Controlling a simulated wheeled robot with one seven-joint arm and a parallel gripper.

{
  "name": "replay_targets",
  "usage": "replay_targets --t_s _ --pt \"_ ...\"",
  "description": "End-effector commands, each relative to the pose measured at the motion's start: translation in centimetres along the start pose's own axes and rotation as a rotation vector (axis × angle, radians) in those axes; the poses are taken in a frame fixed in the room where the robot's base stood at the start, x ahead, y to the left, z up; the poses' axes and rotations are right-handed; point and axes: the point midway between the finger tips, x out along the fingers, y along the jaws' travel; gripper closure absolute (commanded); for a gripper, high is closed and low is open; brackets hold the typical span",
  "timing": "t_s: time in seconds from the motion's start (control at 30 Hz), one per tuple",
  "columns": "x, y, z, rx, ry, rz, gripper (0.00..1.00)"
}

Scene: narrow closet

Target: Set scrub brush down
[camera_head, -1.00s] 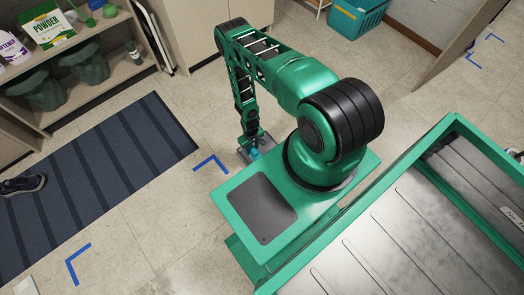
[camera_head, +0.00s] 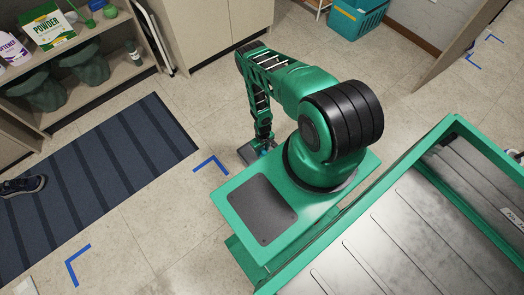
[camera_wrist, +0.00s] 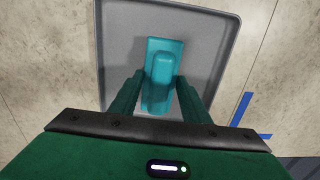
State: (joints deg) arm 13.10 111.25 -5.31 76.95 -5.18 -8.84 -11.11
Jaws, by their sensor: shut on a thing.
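The teal scrub brush (camera_wrist: 158,60) is between the two fingers of my gripper (camera_wrist: 160,88) in the wrist view. The fingers are shut on its sides. Below the brush is a grey tray (camera_wrist: 216,40) with a raised rim, and the brush is seen over its middle. I cannot tell whether the brush touches the tray floor. In the head view the tray (camera_head: 246,154) lies on the floor just behind my base, partly hidden by my arm. My gripper (camera_head: 267,147) is there, pointing down and mostly hidden.
A dark blue striped mat (camera_head: 105,190) with a shoe (camera_head: 22,185) lies at left. Blue tape corners (camera_head: 211,163) mark the tiled floor. A shelf (camera_head: 120,70) with bottles and bins stands at back left, a cabinet (camera_head: 205,30) behind. A teal basket (camera_head: 358,18) stands at the back.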

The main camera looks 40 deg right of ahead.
Motion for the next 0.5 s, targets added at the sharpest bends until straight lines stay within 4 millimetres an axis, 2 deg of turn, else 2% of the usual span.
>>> replay_targets --t_s 0.2,0.23,0.3,0.5 --pt "0.16 0.0 -0.01 0.0 0.0 0.0 0.82" --pt "0.16 0.0 -0.01 0.0 0.0 0.0 0.53" --pt "0.13 0.0 -0.02 0.0 0.0 0.0 0.39" --pt "0.12 0.0 -0.04 0.0 0.0 0.0 0.39"
